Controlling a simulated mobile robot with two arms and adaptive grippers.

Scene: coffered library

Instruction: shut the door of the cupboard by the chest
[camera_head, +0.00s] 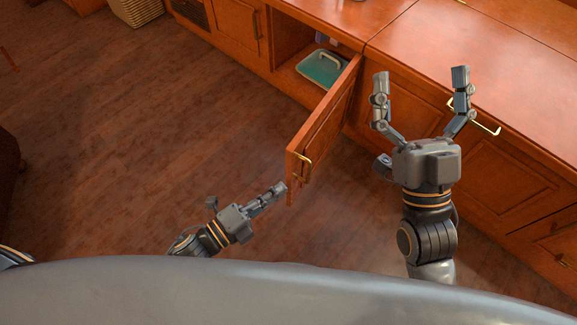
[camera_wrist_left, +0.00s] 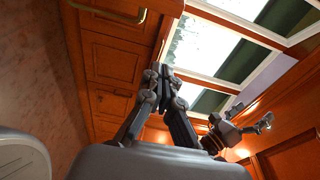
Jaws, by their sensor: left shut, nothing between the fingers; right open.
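The cupboard door (camera_head: 322,128) stands wide open, sticking out from the counter front. It has a brass handle (camera_head: 303,168) near its free edge. The open cupboard (camera_head: 287,72) shows a teal item with a pale handle (camera_head: 321,68) inside. My left gripper (camera_head: 279,189) is shut and empty, its tips close to the door's free edge; I cannot tell whether they touch it. In the left wrist view the shut fingers (camera_wrist_left: 161,75) show against wooden panels. My right gripper (camera_head: 420,82) is open and empty, right of the door and over the counter front.
The wooden counter (camera_head: 480,80) runs along the top and right, with closed panels and another brass handle (camera_head: 487,126). A wicker basket (camera_head: 135,10) stands at the top left. The wooden floor (camera_head: 130,130) left of the door is clear. I cannot pick out the chest.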

